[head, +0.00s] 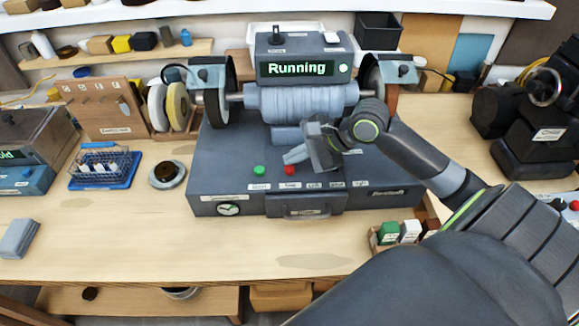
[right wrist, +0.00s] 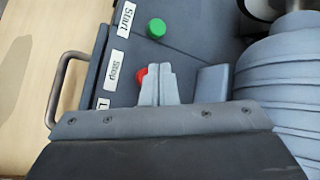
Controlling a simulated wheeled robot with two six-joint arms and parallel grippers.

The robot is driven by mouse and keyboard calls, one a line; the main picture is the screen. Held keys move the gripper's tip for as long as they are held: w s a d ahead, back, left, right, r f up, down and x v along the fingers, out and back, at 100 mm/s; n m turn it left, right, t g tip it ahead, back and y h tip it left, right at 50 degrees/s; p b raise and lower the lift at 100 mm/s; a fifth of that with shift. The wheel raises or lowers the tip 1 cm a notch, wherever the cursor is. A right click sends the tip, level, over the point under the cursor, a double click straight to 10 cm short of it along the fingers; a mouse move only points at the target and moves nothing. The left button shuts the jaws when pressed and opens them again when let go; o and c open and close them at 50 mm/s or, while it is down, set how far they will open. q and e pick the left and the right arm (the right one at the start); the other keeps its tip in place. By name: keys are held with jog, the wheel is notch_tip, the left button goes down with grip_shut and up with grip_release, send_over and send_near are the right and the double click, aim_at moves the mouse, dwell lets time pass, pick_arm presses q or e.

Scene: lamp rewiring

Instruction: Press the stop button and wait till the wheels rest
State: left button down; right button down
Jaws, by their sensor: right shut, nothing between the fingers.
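The grinder (head: 240,150) stands on the bench with its display (head: 297,69) reading "Running". Its left wheel (head: 217,95) and right wheel (head: 374,85) sit at the ends of the motor housing; a still picture does not show their motion. The red stop button (head: 290,170) is on the base front, right of the green start button (head: 259,170). My right gripper (head: 290,156) is shut and empty, its tips just above the red button. In the right wrist view the tips partly cover the red button (right wrist: 140,75); I cannot tell whether they touch. My left gripper is not in view.
A blue tray with a wire basket (head: 100,170) and a small round dish (head: 167,175) lie left of the grinder. A box of coloured blocks (head: 400,235) stands at the front right, under my right arm. The bench front left is mostly clear.

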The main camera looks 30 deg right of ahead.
jog(key=shift+f, duration=0.1)
dwell(0.5)
jog(key=shift+f+p, duration=0.3)
jog(key=shift+p, duration=0.05)
jog(key=shift+f, duration=0.5)
dwell(0.7)
jog(key=shift+r+p, duration=0.9)
jog(key=shift+p, duration=0.6)
